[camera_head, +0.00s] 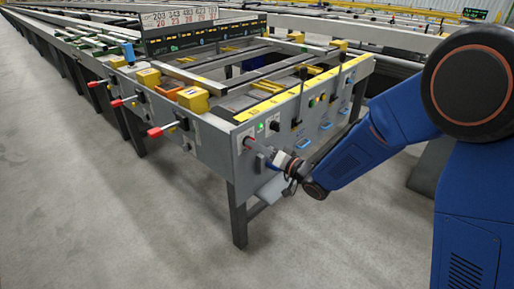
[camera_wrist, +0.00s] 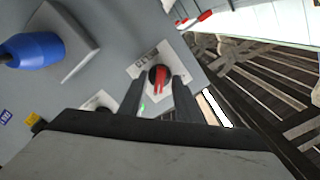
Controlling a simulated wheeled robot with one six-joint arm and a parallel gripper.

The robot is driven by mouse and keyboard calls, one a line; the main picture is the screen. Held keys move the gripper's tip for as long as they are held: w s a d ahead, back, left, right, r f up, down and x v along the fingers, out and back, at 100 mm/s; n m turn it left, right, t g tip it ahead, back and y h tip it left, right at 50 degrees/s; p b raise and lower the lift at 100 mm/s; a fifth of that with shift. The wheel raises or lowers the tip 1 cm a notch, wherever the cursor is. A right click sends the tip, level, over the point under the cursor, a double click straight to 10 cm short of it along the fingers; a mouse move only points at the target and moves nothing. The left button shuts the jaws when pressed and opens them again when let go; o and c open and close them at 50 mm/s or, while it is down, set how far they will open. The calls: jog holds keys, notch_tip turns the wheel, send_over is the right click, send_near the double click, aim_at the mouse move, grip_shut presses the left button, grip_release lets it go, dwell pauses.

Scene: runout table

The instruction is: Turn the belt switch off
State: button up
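The belt switch (camera_wrist: 159,78) is a round black knob with a red handle on a white labelled plate, on a grey panel in the wrist view. My gripper (camera_wrist: 160,88) has its two dark fingers apart, one on each side of the knob in the picture. I cannot tell whether they touch it. The lettering on the plate is too blurred to read. In the head view my gripper (camera_head: 287,168) is at the front face of the grey runout table (camera_head: 217,155), near its near corner. I cannot make out the switch for certain there.
A blue plug (camera_wrist: 35,50) sticks out of the panel left of the switch in the wrist view. A green light (camera_wrist: 141,107) glows near the left finger. Red-tipped levers (camera_head: 155,132) project from the table's left side. The floor (camera_head: 110,220) in front is clear.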

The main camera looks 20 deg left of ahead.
grip_shut()
jog(key=shift+n, duration=0.3)
jog(key=shift+d+n, duration=0.1)
jog(key=shift+n, duration=8.5)
